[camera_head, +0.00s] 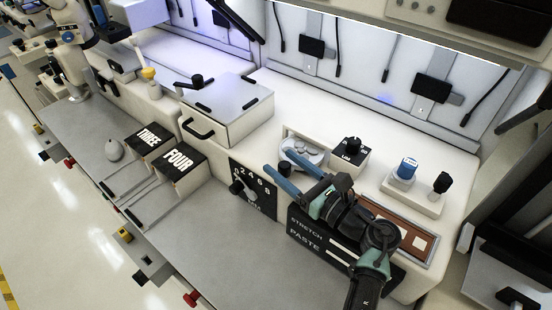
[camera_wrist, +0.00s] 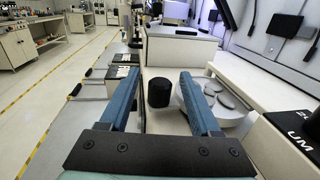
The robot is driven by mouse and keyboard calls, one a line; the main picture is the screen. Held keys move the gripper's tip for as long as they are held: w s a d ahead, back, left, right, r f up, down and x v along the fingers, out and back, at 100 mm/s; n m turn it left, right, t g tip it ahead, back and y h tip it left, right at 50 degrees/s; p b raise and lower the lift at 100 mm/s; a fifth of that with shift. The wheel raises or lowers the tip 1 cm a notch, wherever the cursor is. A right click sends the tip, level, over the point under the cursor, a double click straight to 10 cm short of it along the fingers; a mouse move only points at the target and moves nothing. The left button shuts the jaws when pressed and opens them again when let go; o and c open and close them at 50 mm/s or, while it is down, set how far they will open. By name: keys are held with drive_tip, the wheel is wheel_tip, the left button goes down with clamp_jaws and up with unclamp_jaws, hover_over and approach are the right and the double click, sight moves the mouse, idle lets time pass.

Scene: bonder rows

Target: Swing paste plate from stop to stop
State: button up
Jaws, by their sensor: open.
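The paste plate, a round pale disc with grey oval patches, lies in a recess of the white bench housing; I see it in the head view (camera_head: 303,150) and in the wrist view (camera_wrist: 228,108). A short black cylindrical knob (camera_wrist: 160,92) stands at the plate's left edge in the wrist view. I cannot tell how it joins the plate. My gripper (camera_head: 275,159) is open and empty, its blue fingers pointing toward the recess. In the wrist view the knob appears between the fingers (camera_wrist: 160,74), with no contact visible. In the head view the fingers partly hide the plate and knob.
A black UM dial (camera_head: 352,150) stands right of the plate. A white lidded box (camera_head: 228,110) with a handle stands to the left. A numbered dial panel (camera_head: 252,188) and a STRETCH/PASTE panel (camera_head: 305,232) face the front. The grey front ledge (camera_head: 215,255) is largely clear.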

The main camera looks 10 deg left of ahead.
drive_tip(key=b+v, duration=0.2)
drive_tip(key=v, duration=0.7)
drive_tip(key=shift+s+d, duration=0.2)
drive_tip(key=shift+d, duration=0.1)
